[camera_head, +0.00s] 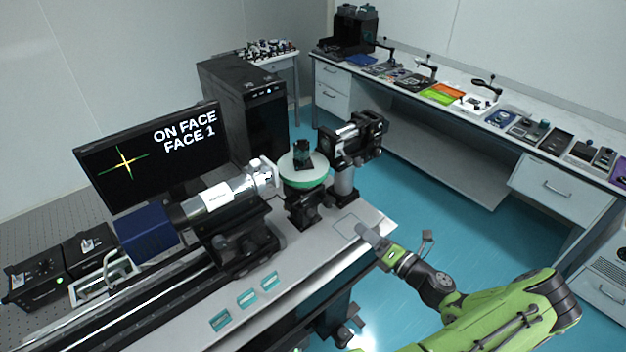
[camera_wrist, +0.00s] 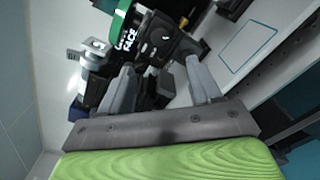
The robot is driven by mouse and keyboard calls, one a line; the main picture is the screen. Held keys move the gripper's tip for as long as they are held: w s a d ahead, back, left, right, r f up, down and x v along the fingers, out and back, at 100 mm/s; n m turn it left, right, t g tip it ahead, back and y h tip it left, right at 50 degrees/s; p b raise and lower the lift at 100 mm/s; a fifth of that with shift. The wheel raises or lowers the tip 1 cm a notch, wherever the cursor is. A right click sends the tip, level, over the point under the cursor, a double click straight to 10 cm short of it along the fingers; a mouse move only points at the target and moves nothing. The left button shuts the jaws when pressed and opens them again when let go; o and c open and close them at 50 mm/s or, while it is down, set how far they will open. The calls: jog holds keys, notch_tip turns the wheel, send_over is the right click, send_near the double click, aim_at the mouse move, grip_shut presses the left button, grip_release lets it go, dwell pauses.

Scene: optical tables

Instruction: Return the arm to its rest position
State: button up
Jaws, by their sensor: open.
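My green arm (camera_head: 500,318) reaches in from the lower right in the head view. My gripper (camera_head: 366,232) is beside the front right edge of the optical table (camera_head: 330,245), near a square outline on its top. In the wrist view my gripper (camera_wrist: 162,90) shows two grey fingers spread apart with nothing held between them. Beyond the fingers are dark optical mounts and the green rim of the round stage (camera_wrist: 118,22). In the head view the round stage (camera_head: 292,180) carries a small dark block (camera_head: 303,153), apart from my gripper.
A silver and blue autocollimator tube (camera_head: 215,198) lies along the table, with a monitor (camera_head: 150,155) behind it reading "ON FACE FACE 1". A mount (camera_head: 352,140) stands right of the stage. A long bench (camera_head: 540,165) runs along the right wall. Blue floor (camera_head: 440,225) lies between.

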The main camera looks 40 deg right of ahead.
jog(key=w+a+r+n+g+y+b, duration=0.1)
jog(key=w+a+r+n+g+y, duration=0.15)
jog(key=a+n+g, duration=0.6)
jog(key=w+a+r+n+g+y+b, duration=0.1)
jog(key=w+a+n+g+y, duration=0.2)
jog(key=a+n, duration=0.95)
jog(key=s+a+r+n+h, duration=0.2)
jog(key=s+r+n, duration=0.3)
jog(key=n, duration=0.3)
jog(key=s+a+r+n+h+b, duration=0.1)
jog(key=s+a+r+n, duration=0.3)
jog(key=n, duration=0.4)
jog(key=s+a+r+n+h, duration=0.3)
jog(key=s+a+r+n, duration=0.1)
jog(key=s+n, duration=0.3)
jog(key=shift+s+r+n+g, duration=0.15)
jog(key=shift+r+n+g, duration=0.3)
jog(key=shift+r+n, duration=0.45)
